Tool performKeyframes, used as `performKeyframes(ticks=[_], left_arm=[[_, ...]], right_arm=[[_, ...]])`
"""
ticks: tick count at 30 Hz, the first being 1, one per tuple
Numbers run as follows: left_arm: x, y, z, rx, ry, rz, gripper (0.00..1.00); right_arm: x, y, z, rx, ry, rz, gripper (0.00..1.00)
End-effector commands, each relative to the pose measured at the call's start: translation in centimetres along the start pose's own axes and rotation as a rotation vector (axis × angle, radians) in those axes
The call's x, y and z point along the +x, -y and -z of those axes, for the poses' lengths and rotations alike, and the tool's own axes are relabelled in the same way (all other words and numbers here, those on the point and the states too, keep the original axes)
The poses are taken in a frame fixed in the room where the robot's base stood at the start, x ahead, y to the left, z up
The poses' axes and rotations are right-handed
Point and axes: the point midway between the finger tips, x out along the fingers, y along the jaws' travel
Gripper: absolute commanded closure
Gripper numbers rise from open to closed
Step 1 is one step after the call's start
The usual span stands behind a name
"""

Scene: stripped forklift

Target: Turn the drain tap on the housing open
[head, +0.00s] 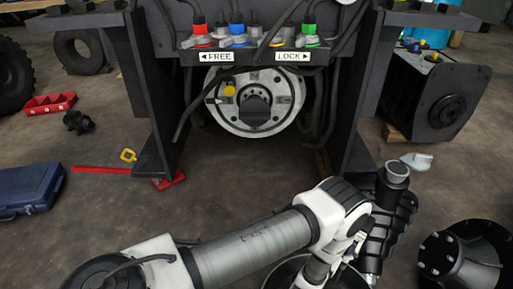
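A round grey housing (285,84) sits between the dark uprights of the forklift, with a black hub at its centre. A small yellow knob (229,91) shows at its upper left; I cannot tell whether this is the drain tap. My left arm comes in from the lower left and reaches right, well in front of the housing. A black ribbed shape with a grey round top is at its far end, beside a pale grey lever-like piece (416,161). I cannot make out the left gripper's fingertips or whether they hold anything. My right gripper is not seen.
Valves with red, blue and green parts (238,36) sit above FREE and LOCK labels (292,57). A black motor-like block (440,95) stands right. A red tray (50,104), blue case (28,190) and red-handled tool (100,170) lie left. A bolted black part (458,255) is lower right.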

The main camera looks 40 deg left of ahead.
Motion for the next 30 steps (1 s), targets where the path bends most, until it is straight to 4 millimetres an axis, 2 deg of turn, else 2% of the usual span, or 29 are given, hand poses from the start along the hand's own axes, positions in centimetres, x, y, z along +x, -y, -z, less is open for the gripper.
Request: performKeyframes(ticks=[1, 6, 13, 21, 30], left_arm=[[0.1, 1.3, 0.6, 0.010, 0.045, 0.010, 0.00], [-1.1, 5.2, 1.0, 0.027, 0.231, 0.035, 0.00], [-5.6, 8.1, -0.6, 0.025, 0.536, 0.044, 0.00], [-11.8, 9.4, -2.1, 0.012, 0.823, 0.034, 0.00], [-18.9, 9.8, -3.1, 0.000, 1.097, 0.012, 0.00]], right_arm=[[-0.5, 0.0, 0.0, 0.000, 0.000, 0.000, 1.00], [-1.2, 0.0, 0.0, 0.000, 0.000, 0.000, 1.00], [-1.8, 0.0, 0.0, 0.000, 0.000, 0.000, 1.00], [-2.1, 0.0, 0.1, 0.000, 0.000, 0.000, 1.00], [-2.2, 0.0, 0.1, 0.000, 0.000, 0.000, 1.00]])
